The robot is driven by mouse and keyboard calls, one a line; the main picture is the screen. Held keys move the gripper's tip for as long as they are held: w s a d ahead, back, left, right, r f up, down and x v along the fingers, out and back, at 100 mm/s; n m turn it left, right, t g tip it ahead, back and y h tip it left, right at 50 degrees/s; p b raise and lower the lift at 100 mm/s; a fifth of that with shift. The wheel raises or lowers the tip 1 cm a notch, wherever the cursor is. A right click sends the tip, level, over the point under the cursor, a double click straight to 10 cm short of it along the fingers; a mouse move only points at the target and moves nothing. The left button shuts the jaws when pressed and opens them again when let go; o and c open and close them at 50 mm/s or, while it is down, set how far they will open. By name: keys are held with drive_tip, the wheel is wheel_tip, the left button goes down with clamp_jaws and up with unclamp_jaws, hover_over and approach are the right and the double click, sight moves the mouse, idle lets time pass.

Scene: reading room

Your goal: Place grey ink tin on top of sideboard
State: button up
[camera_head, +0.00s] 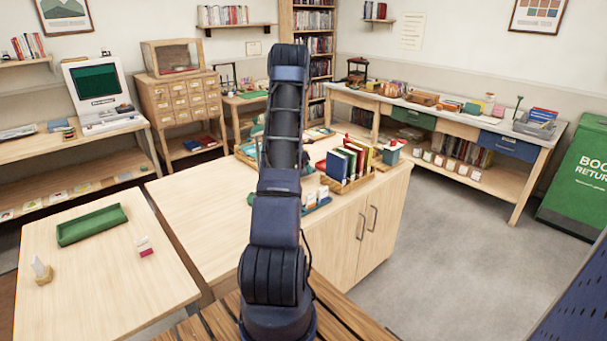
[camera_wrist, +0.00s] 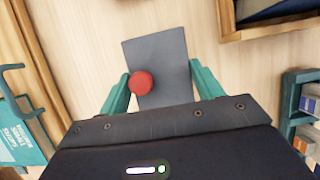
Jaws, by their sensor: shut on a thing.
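The grey ink tin (camera_wrist: 163,58), a grey block-like can with a round red cap, is between the teal fingers of my gripper (camera_wrist: 160,88) in the wrist view. My gripper is shut on it. Pale wood lies beneath; whether the tin touches it I cannot tell. In the head view my arm hides the gripper and the tin. The wooden sideboard (camera_head: 205,215), with two handled doors on its front, stands in the middle, and my arm passes over it.
On the sideboard, a wooden book box (camera_head: 349,183) stands right of my arm. The wrist view shows a wooden tray (camera_wrist: 231,22) at upper right, a teal holder (camera_wrist: 290,101) at right and a lettered teal object (camera_wrist: 18,132) at left. The sideboard's left part is clear.

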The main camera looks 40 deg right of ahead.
drive_tip(key=shift+f, duration=1.45)
drive_tip(key=shift+f, duration=0.1)
drive_tip(key=o, duration=1.3)
drive_tip(key=v, duration=1.2)
drive_tip(key=shift+a, duration=0.1)
